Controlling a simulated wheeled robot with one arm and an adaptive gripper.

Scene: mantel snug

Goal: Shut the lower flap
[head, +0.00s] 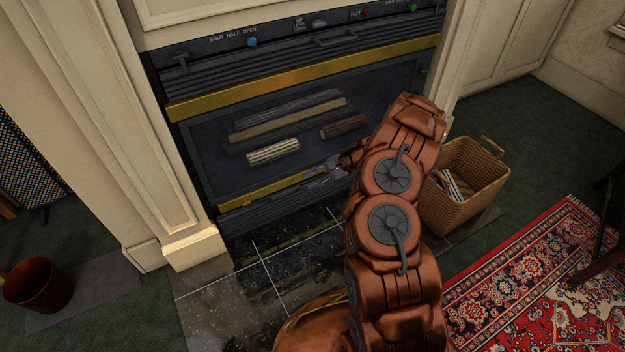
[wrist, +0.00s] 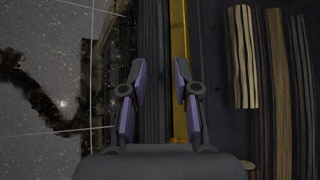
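The lower flap (head: 265,210) is a dark slatted strip at the foot of the fireplace front, under the lower brass rail (head: 258,196). I cannot tell how far it stands open; my arm hides its right part. In the wrist view the dark slatted strip (wrist: 153,40) runs upright beside the brass rail (wrist: 179,45). My gripper (head: 330,170) is in front of the right part of the lower rail. In the wrist view my gripper (wrist: 159,70) is open, its two fingers apart with nothing held between them; the slats show through the gap. I see no clear contact.
Above are the log panel (head: 215,155), upper brass rail (head: 300,78) and control strip (head: 275,38). A wicker basket (head: 468,205) with papers stands right of my arm. A brown bin (head: 38,285) is at left. Glossy hearth tiles (head: 285,265) in front are clear.

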